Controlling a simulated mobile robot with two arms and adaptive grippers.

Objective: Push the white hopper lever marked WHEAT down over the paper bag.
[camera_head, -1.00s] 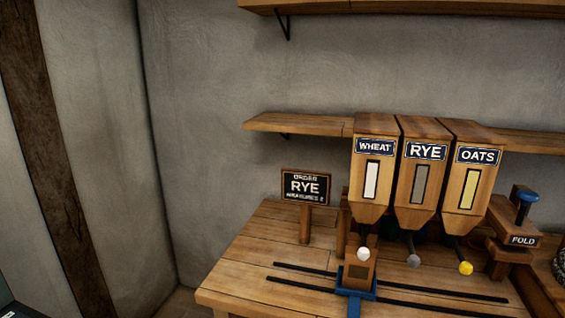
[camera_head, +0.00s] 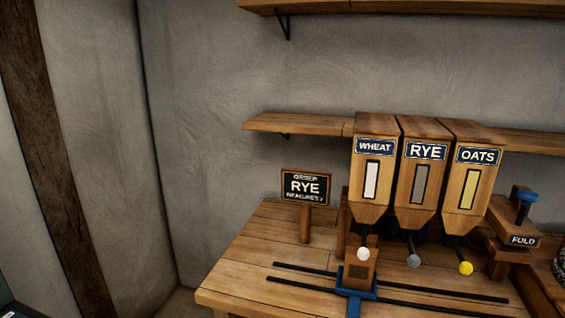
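The wooden WHEAT hopper (camera_head: 374,200) is the leftmost of three on the bench, with a pale window. Its white lever knob (camera_head: 363,254) sticks out below the hopper's spout. Directly under and behind the knob stands a brown block-like thing, perhaps the paper bag (camera_head: 358,272), on a blue carriage (camera_head: 356,291). Its top is partly hidden by the knob and hopper. Neither of my grippers shows in the head view.
The RYE hopper (camera_head: 417,192) has a grey knob (camera_head: 413,261); the OATS hopper (camera_head: 468,190) has a yellow knob (camera_head: 466,268). Two dark rails (camera_head: 440,299) cross the bench. A sign reading RYE (camera_head: 306,187) stands left; a FOLD press (camera_head: 523,240) stands right. The bench's left part is clear.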

